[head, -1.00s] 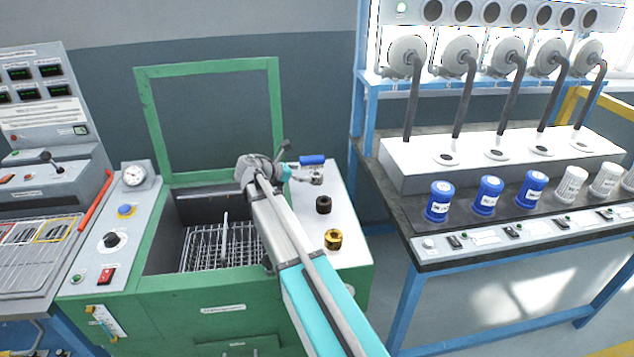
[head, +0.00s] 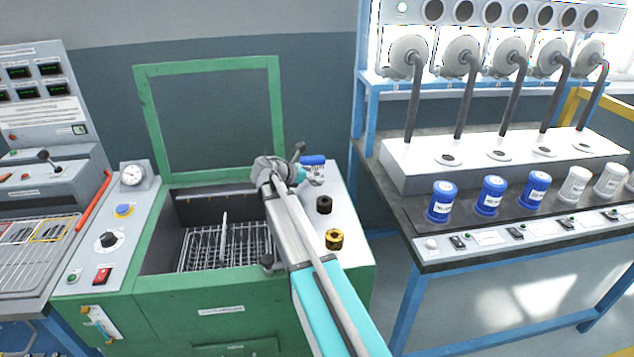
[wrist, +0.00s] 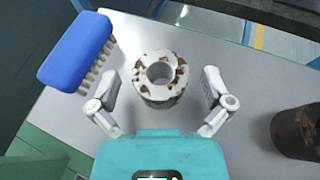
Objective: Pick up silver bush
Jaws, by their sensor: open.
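The silver bush (wrist: 160,88) is a short, thick ring with brown rust patches, standing upright on the pale worktop in the wrist view. My gripper (wrist: 161,76) is open, with one finger to the left and one to the right of the bush. Gaps show on both sides, so the fingers do not appear to touch it. In the head view my gripper (head: 310,175) is over the back of the white worktop beside the green washer, and I cannot clearly make out the silver bush there.
A blue-backed brush (wrist: 75,48) lies close to the left finger. A dark brown bush (wrist: 300,132) stands to the right; the head view also shows a dark bush (head: 324,204) and a golden bush (head: 334,239). The green washer (head: 205,310) holds a wire basket (head: 205,250).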

